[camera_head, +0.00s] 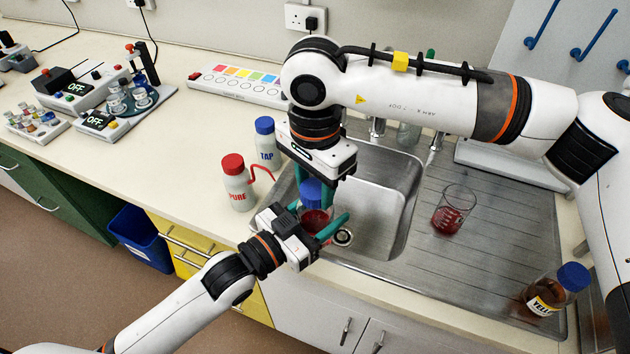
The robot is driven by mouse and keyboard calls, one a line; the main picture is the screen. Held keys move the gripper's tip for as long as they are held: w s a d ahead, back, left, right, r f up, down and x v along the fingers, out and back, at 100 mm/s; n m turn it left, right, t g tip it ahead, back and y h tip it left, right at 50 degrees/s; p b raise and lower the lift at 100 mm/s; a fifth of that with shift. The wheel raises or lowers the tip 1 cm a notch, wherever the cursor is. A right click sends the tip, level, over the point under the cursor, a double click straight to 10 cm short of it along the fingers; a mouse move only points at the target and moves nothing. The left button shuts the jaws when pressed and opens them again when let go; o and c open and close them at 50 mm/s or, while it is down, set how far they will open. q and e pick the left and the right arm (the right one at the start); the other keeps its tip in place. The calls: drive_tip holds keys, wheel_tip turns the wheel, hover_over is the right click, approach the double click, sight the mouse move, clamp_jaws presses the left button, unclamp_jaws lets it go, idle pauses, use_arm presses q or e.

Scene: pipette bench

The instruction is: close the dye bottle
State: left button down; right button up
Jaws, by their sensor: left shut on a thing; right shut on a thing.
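The dye bottle (315,222) is clear with red liquid and stands upright over the near left edge of the sink. My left gripper (320,224) comes from the lower left, and its teal fingers are shut around the bottle's body. A blue cap (311,192) is at the top of the bottle. My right gripper (313,188) points down from above and is shut on the cap. The cap lines up with the bottle's mouth; I cannot tell whether it is seated. The bottle's neck is mostly hidden.
The sink (385,200) lies behind and right. A beaker with red liquid (453,210) and a YELLOW bottle (552,292) stand on the drainer. PURE (237,184) and TAP (265,145) wash bottles stand close on the left. The counter further left has free room.

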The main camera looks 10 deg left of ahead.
drive_tip(key=m, duration=0.6)
drive_tip(key=shift+m, duration=0.4)
drive_tip(key=m, duration=0.8)
drive_tip(key=o, duration=1.2)
wheel_tip(320, 180, up, 12)
drive_tip(key=shift+f, duration=0.1)
